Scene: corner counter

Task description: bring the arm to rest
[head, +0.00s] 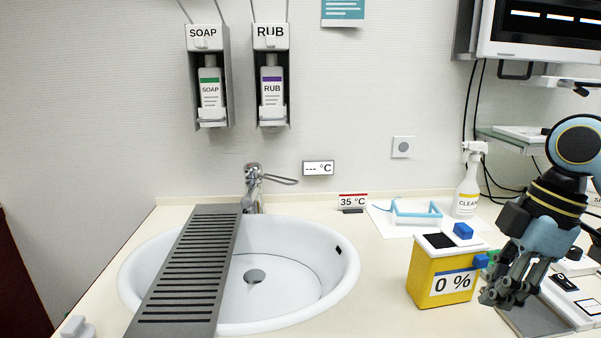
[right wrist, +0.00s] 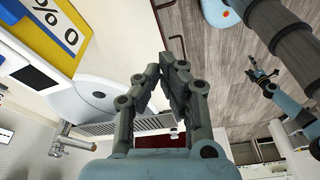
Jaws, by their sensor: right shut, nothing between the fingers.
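My right gripper (head: 503,290) is in front of the right side of the yellow box marked 0 % (head: 440,282) in the head view. Its fingers are shut with nothing between them. In the right wrist view the right gripper (right wrist: 174,70) shows its grey fingers close together and empty. Another gripper, my left one (right wrist: 262,74), shows small at the right of that view, over the floor. Its jaws are too small to judge. The left arm does not show in the head view.
A white sink (head: 340,262) with a grey slatted board (head: 185,275) across it fills the counter's left. A spray bottle (head: 467,190) and a blue-edged tray (head: 416,219) stand behind the yellow box. Flat devices (head: 567,300) lie right of the right gripper.

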